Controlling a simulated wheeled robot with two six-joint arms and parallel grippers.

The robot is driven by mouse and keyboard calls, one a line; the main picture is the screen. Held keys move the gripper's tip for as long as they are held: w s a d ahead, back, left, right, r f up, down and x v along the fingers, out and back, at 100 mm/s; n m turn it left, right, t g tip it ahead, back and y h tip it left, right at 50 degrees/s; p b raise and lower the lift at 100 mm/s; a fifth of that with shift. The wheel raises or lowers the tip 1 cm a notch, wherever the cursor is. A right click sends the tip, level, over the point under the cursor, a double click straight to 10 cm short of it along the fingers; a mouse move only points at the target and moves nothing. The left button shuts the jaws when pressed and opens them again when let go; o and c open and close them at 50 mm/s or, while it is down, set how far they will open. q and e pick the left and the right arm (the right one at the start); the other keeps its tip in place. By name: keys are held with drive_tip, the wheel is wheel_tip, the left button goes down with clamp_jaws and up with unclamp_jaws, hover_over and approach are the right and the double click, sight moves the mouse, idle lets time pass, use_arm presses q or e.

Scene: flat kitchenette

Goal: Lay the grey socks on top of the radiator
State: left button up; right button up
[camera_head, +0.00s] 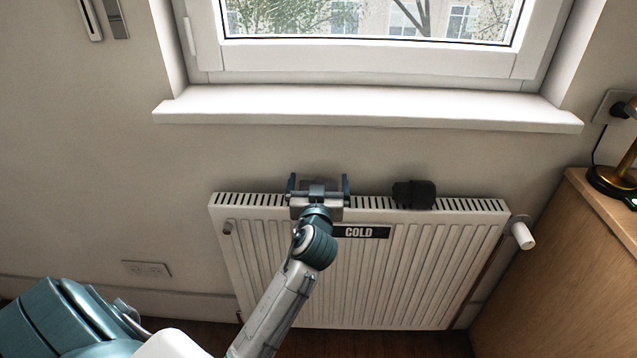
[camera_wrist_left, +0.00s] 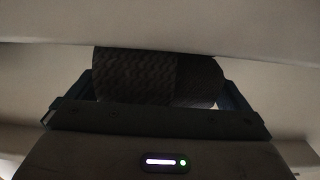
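My left gripper (camera_head: 318,184) is at the top of the white radiator (camera_head: 370,265), left of its middle. Its two blue fingers stand wide apart. Grey knitted socks, rolled up, sit between the fingers in the left wrist view (camera_wrist_left: 160,78). Narrow pale gaps show beside the roll, and I see no clear grip on it. In the head view the gripper mostly hides this roll. Whether it rests on the radiator is hard to tell. A second dark roll (camera_head: 414,194), like black socks, lies on the radiator top to the right. My right gripper is out of view.
A white window sill (camera_head: 365,107) juts out above the radiator. A valve knob (camera_head: 523,233) is at its right end. A wooden cabinet (camera_head: 575,270) with a lamp stands at the right. The radiator top is clear between the gripper and the dark roll.

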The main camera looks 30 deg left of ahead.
use_arm(q)
drive_tip(key=shift+r, duration=0.2)
drive_tip(key=shift+s+d+f, duration=0.1)
drive_tip(key=shift+s+d, duration=0.1)
drive_tip(key=shift+s, duration=0.1)
drive_tip(key=v, duration=1.1)
drive_tip(key=shift+s+d, duration=0.1)
idle(1.0)
